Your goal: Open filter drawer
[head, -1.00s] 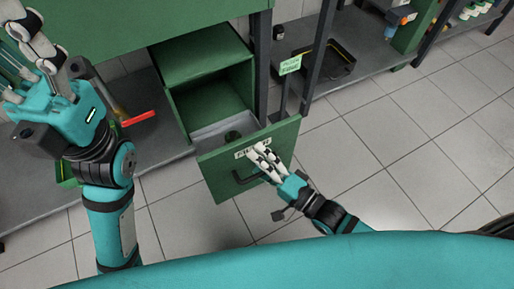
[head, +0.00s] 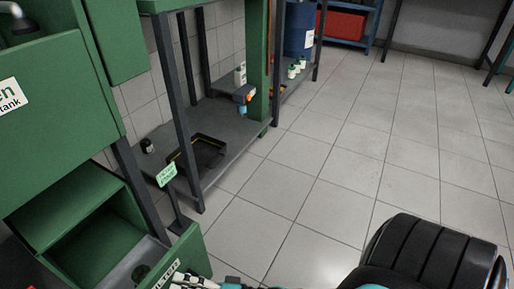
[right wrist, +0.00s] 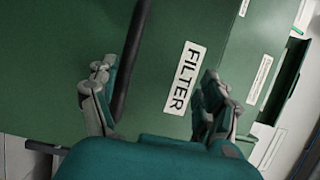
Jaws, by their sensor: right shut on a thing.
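The green filter drawer (head: 190,256) stands pulled out of its cabinet at the lower left of the head view. Its inside shows, with a dark green round thing (head: 141,271) in it. In the right wrist view the drawer front (right wrist: 160,120) fills most of the picture, with a white FILTER label (right wrist: 185,78) and the dark bar handle (right wrist: 134,50). My left gripper is out of view.
A small green sign (head: 166,175) stands beside the cabinet. A grey shelf (head: 225,148) with a black tray (head: 203,153) and posts is behind it. White bottles and a blue barrel (head: 299,30) are farther back.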

